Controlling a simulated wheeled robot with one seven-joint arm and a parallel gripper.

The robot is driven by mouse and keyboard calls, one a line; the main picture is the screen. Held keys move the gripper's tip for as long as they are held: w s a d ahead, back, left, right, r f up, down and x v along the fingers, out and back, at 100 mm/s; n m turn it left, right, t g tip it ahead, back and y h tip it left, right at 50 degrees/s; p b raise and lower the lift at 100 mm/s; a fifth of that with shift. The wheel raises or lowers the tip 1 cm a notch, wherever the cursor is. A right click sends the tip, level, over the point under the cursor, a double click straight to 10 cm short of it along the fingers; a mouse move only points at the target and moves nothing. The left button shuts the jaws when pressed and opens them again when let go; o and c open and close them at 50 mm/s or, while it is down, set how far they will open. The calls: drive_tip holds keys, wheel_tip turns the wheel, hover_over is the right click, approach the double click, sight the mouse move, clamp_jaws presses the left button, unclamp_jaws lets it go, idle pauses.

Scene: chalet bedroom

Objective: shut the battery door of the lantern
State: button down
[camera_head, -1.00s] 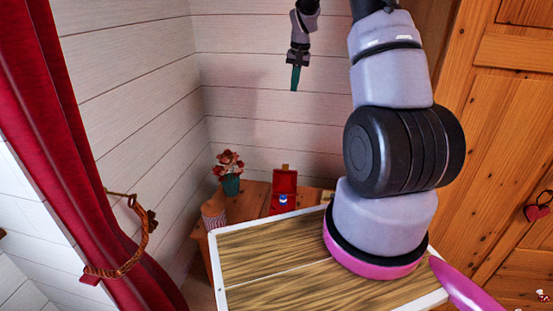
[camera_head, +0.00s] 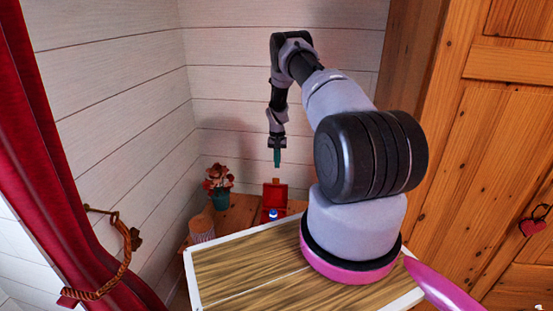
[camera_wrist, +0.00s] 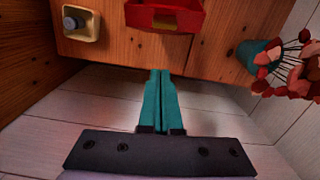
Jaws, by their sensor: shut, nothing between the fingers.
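A red box-like object (camera_head: 274,203) stands on the wooden table with a red flap upright and a small blue-and-white part at its front. It may be the lantern with its battery door open, but it is too small to tell. In the wrist view the red object (camera_wrist: 165,14) shows at the top edge, partly cut off, with a gold strip on it. My gripper (camera_head: 277,160) has teal fingers pointing down, above the red object and apart from it. In the wrist view its fingers (camera_wrist: 160,74) are together and empty.
A teal pot with red flowers (camera_head: 219,190) stands left of the red object, and a striped cup (camera_head: 202,230) is nearer. A beige holder with a grey knob (camera_wrist: 80,22) is on the wooden table (camera_wrist: 120,45). White plank walls close off the corner.

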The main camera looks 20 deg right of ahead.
drive_tip(key=shift+s+a+f, duration=0.5)
drive_tip(key=shift+s+f, duration=0.35)
drive_tip(key=shift+s, duration=0.05)
drive_tip(key=shift+s+a+f, duration=0.45)
drive_tip(key=shift+s+f, duration=0.4)
